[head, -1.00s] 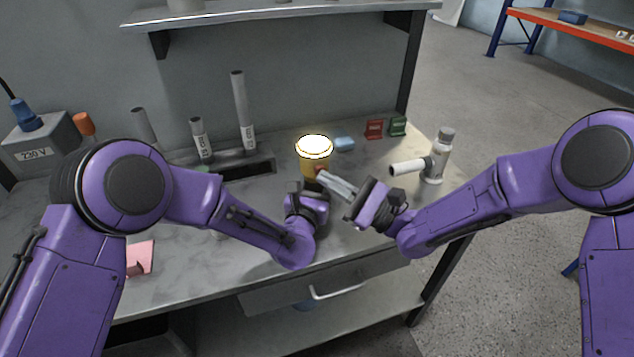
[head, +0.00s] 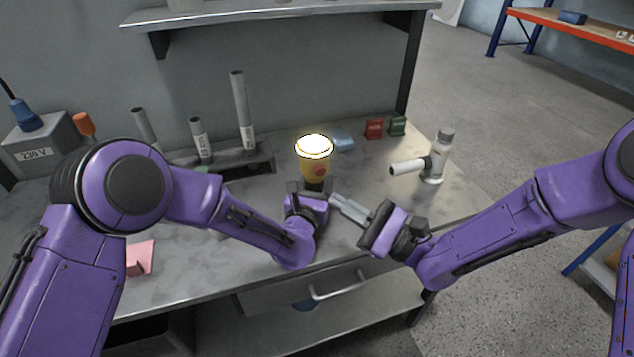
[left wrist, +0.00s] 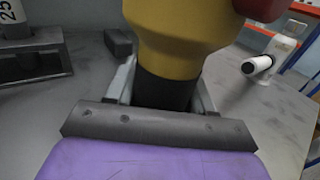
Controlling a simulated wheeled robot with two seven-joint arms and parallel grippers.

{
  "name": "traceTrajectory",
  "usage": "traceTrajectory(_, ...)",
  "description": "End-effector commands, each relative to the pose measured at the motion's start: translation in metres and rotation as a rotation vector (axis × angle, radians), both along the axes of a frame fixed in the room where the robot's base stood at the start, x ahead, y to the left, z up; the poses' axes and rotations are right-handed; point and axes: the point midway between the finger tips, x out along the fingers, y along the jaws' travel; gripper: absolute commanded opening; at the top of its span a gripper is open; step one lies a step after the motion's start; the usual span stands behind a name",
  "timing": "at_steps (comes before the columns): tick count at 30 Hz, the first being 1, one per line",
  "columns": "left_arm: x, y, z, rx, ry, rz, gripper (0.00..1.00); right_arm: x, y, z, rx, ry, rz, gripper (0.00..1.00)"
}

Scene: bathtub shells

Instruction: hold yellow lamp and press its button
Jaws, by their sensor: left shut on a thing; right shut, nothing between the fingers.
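My left gripper (head: 314,189) is shut on the lamp's dark lower part. In the left wrist view the lamp's yellow body (left wrist: 180,32) and black handle (left wrist: 162,92) sit between the fingers, and part of the red button (left wrist: 262,8) shows at the top right. My right gripper (head: 335,201) is shut and empty, to the right of and below the lamp, apart from the button.
The grey workbench (head: 205,265) carries a rack (head: 262,160) with upright tubes behind the left arm. A white-grey device (head: 436,158) stands at the right. Red (head: 374,129) and green (head: 397,126) items and a blue block (head: 343,143) lie behind the lamp. A shelf (head: 280,14) hangs above.

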Motion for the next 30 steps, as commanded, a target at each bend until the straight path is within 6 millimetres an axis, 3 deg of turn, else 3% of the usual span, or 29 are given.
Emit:
traceTrajectory(5, 0.000, 0.000, 0.000, 0.000, -0.001, 0.000, 0.16, 0.000, 0.000, 0.000, 0.000, 0.000, 0.000, 0.00)
traceTrajectory(6, 0.000, 0.000, 0.000, 0.000, -0.001, 0.000, 0.62, 0.000, 0.000, 0.000, 0.000, 0.000, 0.000, 0.00)
traceTrajectory(8, 0.000, 0.000, 0.000, 0.000, -0.001, 0.000, 0.82, 0.000, 0.000, 0.000, 0.000, 0.000, 0.000, 0.00)
traceTrajectory(19, -0.007, 0.002, 0.000, 0.000, 0.000, 0.000, 0.82, 0.000, 0.000, 0.000, -0.001, 0.000, 0.001, 0.00)
traceTrajectory(30, -0.091, 0.025, 0.000, 0.000, 0.002, -0.001, 0.82, 0.000, 0.000, 0.000, -0.001, 0.000, 0.001, 0.00)
